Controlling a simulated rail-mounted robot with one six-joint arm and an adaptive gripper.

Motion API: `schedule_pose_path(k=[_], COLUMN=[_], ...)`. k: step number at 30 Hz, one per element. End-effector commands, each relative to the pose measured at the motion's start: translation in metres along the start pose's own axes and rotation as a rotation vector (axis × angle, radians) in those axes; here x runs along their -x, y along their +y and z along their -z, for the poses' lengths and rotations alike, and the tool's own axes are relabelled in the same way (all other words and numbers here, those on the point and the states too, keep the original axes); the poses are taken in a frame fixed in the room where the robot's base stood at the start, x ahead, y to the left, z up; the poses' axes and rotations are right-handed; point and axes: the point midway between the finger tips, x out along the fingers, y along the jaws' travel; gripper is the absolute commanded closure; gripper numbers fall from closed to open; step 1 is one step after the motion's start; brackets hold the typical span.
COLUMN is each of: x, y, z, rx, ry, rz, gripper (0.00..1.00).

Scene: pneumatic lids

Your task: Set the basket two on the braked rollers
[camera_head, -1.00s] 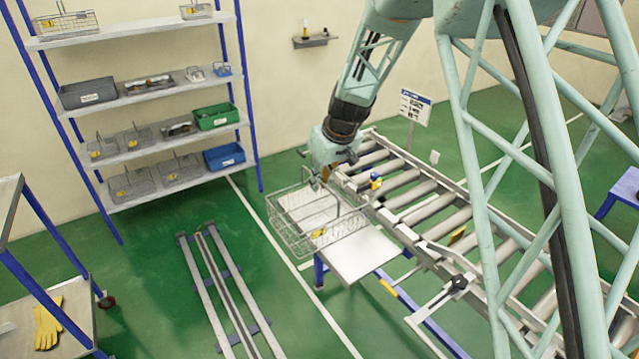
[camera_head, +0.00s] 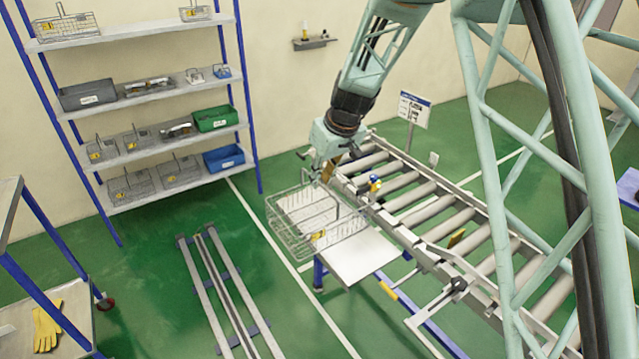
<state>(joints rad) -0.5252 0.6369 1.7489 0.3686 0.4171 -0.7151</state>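A wire basket (camera_head: 290,238) with a yellow tag is at the near left end of the roller conveyor (camera_head: 440,228). It appears over a flat metal plate (camera_head: 357,257); I cannot tell whether it rests on it or hangs just above. My gripper (camera_head: 327,176) points down at the basket's far side, close to its rim and handle. The fingers are small and partly hidden, so I cannot tell whether they hold the basket. The tag's number is too small to read.
A shelf rack (camera_head: 160,96) with several baskets and bins stands at the left. A small blue-and-yellow part (camera_head: 375,184) sits at the conveyor's near rail. Floor rails (camera_head: 230,290) lie in front. Much of the roller surface is clear.

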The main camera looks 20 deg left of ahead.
Motion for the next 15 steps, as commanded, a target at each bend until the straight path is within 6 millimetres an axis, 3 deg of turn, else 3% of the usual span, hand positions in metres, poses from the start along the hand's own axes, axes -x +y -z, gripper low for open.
schedule_pose_path(k=[15], x=[0.061], y=[0.000], z=[0.001], rx=[0.000], ry=[0.001], rz=[0.000], gripper=[0.82])
